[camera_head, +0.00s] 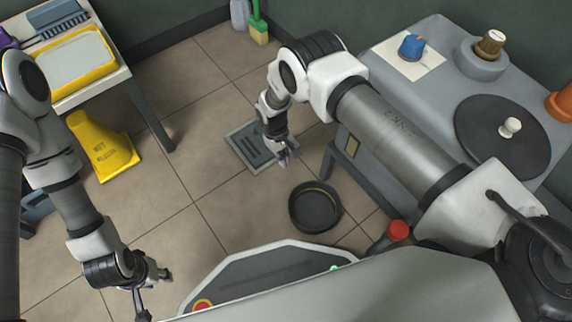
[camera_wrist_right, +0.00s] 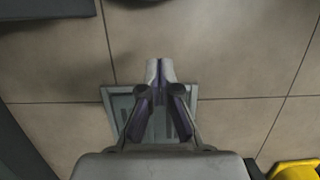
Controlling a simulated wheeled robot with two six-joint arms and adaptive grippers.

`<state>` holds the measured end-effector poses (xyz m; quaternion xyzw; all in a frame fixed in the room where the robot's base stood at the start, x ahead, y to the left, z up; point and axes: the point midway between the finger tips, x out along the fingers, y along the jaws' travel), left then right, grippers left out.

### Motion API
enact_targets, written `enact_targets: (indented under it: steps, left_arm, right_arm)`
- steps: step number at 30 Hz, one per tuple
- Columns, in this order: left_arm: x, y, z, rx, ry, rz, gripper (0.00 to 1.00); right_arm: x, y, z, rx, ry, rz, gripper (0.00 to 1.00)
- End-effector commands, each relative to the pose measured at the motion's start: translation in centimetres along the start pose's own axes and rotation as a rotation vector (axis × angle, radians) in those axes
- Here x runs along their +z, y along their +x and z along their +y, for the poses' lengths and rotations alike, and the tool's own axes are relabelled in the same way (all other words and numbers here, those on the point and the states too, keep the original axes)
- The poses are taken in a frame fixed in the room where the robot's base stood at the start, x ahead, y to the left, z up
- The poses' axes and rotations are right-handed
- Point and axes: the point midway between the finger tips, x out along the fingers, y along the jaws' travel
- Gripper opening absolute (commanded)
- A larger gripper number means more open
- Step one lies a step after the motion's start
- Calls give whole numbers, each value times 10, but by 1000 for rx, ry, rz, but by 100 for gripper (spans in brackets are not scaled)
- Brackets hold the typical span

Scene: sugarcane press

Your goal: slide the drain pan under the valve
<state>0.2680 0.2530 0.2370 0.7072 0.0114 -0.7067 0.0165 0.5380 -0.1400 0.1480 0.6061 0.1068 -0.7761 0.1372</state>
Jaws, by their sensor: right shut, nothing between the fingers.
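The drain pan, a round black pan (camera_head: 315,207), sits on the tiled floor in the head view, right of centre. My right gripper (camera_head: 288,157) is shut and empty above the floor, up and left of the pan and apart from it. In the right wrist view its fingertips (camera_wrist_right: 158,72) meet over a grey floor grate (camera_wrist_right: 120,103). My left gripper (camera_head: 156,284) is at the lower left, with its fingers spread and nothing between them. I cannot pick out the valve for certain; a red-capped part (camera_head: 398,231) shows right of the pan.
A grey machine table (camera_head: 420,85) with knobs and a dark disc stands at the right. A yellow floor sign (camera_head: 103,147) and a white table (camera_head: 112,82) with a yellow tray are at the left. A green brush (camera_head: 258,28) stands at the back wall.

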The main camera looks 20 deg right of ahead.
Motion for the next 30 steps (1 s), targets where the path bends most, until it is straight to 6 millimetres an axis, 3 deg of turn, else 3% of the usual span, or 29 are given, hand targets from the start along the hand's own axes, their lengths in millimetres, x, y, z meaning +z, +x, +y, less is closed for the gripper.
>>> enact_targets:
  steps: [1,9,12,17,30]
  left_arm:
    - [0,11,0,0,0,0,40]
    - [-1,40,-1,0,-3,2,40]
    - [-1,36,-1,-1,-4,3,40]
    - [-1,39,-1,-1,-5,4,40]
    - [-1,38,-1,-1,-5,3,40]
  right_arm:
    - [-1,18,0,-1,1,-3,0]
    - [-1,77,0,-1,1,-1,0]
    - [19,74,1,0,1,-2,0]
    - [36,79,0,0,1,0,0]
    - [40,79,4,-1,2,0,0]
